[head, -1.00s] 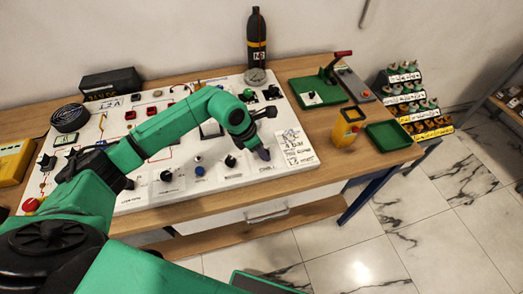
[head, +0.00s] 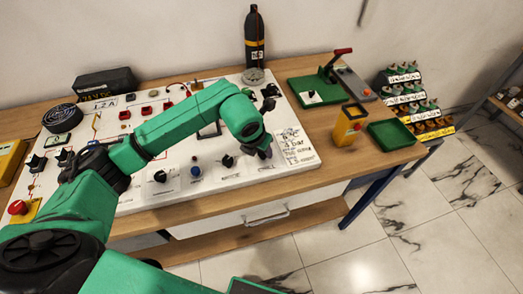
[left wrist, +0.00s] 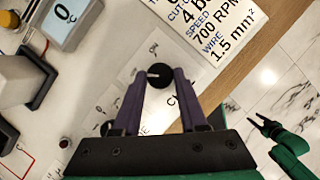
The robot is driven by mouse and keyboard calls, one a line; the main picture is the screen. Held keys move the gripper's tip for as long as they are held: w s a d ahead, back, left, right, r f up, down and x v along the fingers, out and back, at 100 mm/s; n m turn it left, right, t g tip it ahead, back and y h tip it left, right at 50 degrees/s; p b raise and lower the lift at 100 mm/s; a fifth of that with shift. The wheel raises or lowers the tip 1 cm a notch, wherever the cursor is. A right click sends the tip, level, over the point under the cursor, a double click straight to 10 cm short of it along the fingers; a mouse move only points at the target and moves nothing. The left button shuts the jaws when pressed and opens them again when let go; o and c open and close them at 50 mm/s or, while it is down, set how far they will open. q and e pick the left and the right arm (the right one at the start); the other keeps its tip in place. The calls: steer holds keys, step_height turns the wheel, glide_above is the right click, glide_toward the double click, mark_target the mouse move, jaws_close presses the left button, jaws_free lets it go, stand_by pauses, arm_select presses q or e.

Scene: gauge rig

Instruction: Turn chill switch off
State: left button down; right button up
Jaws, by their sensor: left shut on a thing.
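The chill switch (left wrist: 158,76) is a small round black knob with a pale pointer line on the white panel. It shows between my left fingertips in the left wrist view, with a partly hidden label beside it. My left gripper (left wrist: 158,84) is shut on this knob, one purple-grey finger on each side. In the head view my left gripper (head: 265,153) is at the panel's front right, and it hides the knob. My right gripper (left wrist: 264,122) shows at the right edge of the left wrist view, away from the panel, with its dark fingers apart and empty.
The white panel (head: 215,180) carries several other knobs, including a black one (head: 228,160) and a blue one (head: 196,171) left of my gripper. A printed card (head: 297,147) lies just right. A yellow box (head: 348,127) and green tray (head: 391,135) stand further right.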

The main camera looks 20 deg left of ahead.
arm_select(q)
steer(key=shift+r, duration=0.1)
steer(key=shift+c, duration=2.2)
jaws_free()
steer(key=b+v, duration=0.2)
steer(key=v, duration=1.2)
steer(key=shift+r+b, duration=0.25)
steer(key=shift+b, duration=0.15)
steer(key=shift+s, duration=0.15)
